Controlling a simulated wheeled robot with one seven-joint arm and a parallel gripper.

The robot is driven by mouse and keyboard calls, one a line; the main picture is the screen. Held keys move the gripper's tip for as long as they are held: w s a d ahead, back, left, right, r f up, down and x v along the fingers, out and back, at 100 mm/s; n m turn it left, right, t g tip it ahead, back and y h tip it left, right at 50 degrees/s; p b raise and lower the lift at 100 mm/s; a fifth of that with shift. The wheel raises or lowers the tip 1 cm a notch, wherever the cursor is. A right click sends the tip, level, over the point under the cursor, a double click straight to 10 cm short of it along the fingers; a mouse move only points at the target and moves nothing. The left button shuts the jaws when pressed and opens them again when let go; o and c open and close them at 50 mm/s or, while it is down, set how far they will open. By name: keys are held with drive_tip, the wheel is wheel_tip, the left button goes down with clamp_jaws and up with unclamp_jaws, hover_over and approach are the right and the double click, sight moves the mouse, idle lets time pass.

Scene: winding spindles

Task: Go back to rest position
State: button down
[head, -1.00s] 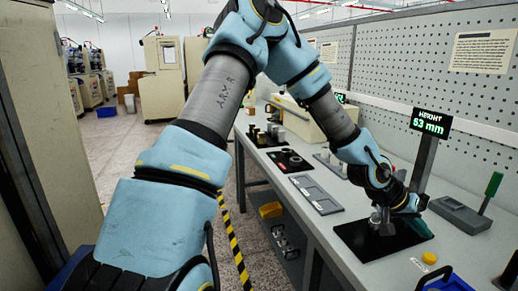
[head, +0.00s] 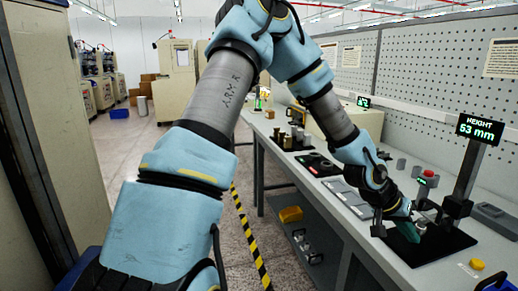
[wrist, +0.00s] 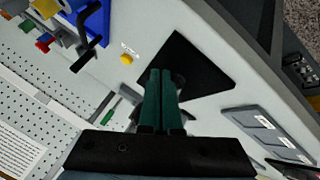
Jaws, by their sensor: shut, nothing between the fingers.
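My gripper (wrist: 160,85) shows in the wrist view with its two green fingers side by side, closed together and empty. In the head view my gripper (head: 408,229) hangs low over the bench, by the black mat (head: 432,247) of the height gauge. The gauge's display (head: 480,129) reads 53 mm on a dark upright post. The black mat also lies beyond the fingertips in the wrist view (wrist: 206,62).
The bench carries grey trays (head: 345,196) and a black panel (head: 317,164) left of my wrist. A yellow button (head: 477,264) and a blue bin (head: 493,283) are at the near right. A pegboard (head: 430,80) stands behind. The floor left of the bench is open, with a striped tape line (head: 250,240).

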drive_tip(key=w+a+n+t+y, duration=0.1)
drive_tip(key=w+a+y, duration=0.25)
drive_tip(key=a, duration=0.75)
drive_tip(key=w+a+n+t+y, duration=0.15)
drive_tip(key=w+a, duration=0.25)
drive_tip(key=a, duration=0.7)
drive_tip(key=s+a+r+n+y, duration=0.1)
drive_tip(key=s+a+r+n, duration=0.1)
drive_tip(key=a, duration=0.9)
drive_tip(key=s+a+r+n+y, duration=0.2)
drive_tip(key=s+a+r+n, duration=0.1)
drive_tip(key=a, duration=0.8)
drive_tip(key=shift+s+r+n+g, duration=0.3)
drive_tip(key=shift+r+n+g, duration=0.05)
drive_tip(key=shift+r+g, duration=0.15)
